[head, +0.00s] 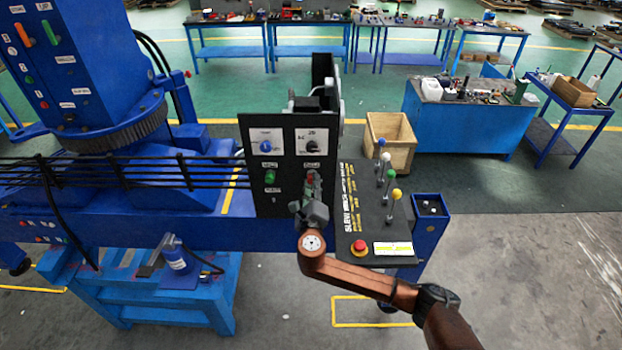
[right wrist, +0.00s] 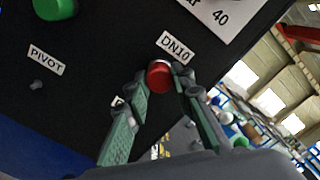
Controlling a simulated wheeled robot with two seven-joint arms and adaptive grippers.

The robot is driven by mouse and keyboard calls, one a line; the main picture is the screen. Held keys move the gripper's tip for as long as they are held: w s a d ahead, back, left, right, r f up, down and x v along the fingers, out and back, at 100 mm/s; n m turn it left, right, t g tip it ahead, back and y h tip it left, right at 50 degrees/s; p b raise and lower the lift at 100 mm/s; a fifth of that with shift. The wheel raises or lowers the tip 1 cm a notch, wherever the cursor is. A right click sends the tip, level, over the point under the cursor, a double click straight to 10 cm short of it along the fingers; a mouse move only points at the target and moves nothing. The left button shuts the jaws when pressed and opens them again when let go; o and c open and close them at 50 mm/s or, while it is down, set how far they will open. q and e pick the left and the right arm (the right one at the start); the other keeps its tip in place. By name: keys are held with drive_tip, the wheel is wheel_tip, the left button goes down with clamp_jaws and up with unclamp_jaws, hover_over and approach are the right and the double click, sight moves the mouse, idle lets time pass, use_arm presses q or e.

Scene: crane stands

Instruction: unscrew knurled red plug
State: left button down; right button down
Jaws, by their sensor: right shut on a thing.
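The knurled red plug (right wrist: 159,76) sits on the black panel below a white label reading DN10 in the right wrist view. In the head view the red plug (head: 310,179) shows low on the right side of the black panel (head: 284,196). My right gripper (right wrist: 160,84) has its fingers on both sides of the plug and is shut on it. In the head view my right gripper (head: 311,192) reaches up to the panel from below and partly covers the plug. The plug's base is against the panel. My left gripper is not in view.
A green plug (head: 270,177) sits left of the red one. Two gauges or dials are above. A control box (head: 373,215) with ball-topped levers and a red button (head: 359,246) stands close at the right. A wooden crate (head: 390,142) is behind it.

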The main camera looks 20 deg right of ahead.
drive_tip(key=n, duration=0.2)
drive_tip(key=shift+f+n, duration=0.25)
drive_tip(key=shift+n, duration=0.05)
drive_tip(key=c, duration=1.6)
unclamp_jaws()
drive_tip(key=shift+s+r, duration=0.1)
drive_tip(key=shift+r, duration=0.05)
drive_tip(key=shift+c, duration=0.7)
